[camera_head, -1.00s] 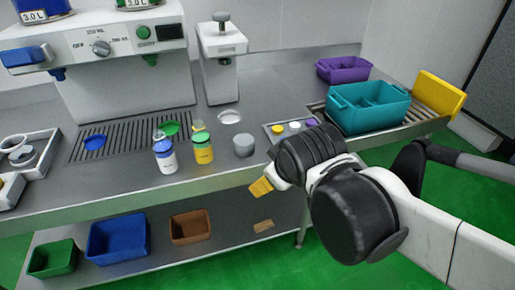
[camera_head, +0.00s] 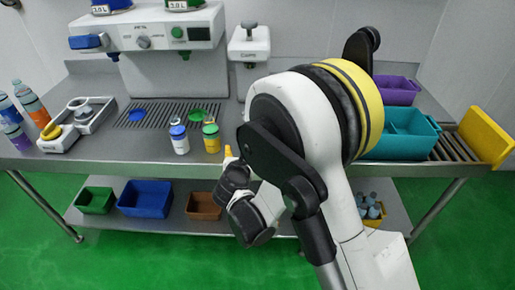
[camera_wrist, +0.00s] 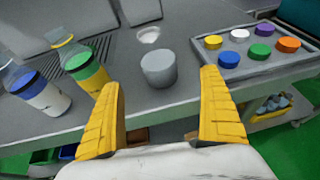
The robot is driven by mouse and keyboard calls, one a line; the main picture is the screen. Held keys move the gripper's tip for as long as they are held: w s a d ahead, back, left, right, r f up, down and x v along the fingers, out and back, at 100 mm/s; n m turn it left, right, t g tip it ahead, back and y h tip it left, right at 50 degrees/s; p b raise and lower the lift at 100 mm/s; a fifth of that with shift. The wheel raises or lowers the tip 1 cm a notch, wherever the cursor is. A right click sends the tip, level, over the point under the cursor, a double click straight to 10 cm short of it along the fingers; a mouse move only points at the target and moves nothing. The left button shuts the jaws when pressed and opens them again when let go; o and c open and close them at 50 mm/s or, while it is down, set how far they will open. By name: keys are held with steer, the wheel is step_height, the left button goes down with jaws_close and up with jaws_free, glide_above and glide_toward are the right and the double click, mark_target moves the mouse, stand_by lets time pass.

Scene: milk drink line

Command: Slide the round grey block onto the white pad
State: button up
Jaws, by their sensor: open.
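In the wrist view, the round grey block (camera_wrist: 158,69) stands upright on the steel counter near its front edge. The white pad (camera_wrist: 149,35), a pale disc, lies on the counter just behind the block and apart from it. My gripper (camera_wrist: 160,82) is open and empty. Its yellow fingers point toward the block, one on each side in the picture, with space on both sides; contact does not show. In the head view, my gripper (camera_head: 228,153) is at the counter's front edge, and my arm hides the block and the pad.
A blue-capped bottle (camera_wrist: 38,91) and a green-capped bottle (camera_wrist: 83,66) stand left of the block. A tray of coloured caps (camera_wrist: 250,58) is to the right. The white capper (camera_head: 248,45) stands at the back. A teal crate (camera_head: 410,135) is far right.

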steer(key=b+x, duration=0.3)
steer(key=x, duration=0.7)
steer(key=shift+w+a+f, duration=0.1)
steer(key=shift+w+f, duration=0.2)
steer(key=c, duration=1.4)
steer(key=shift+w+b, duration=0.35)
steer(key=shift+w, duration=2.7)
steer(key=shift+c, duration=0.2)
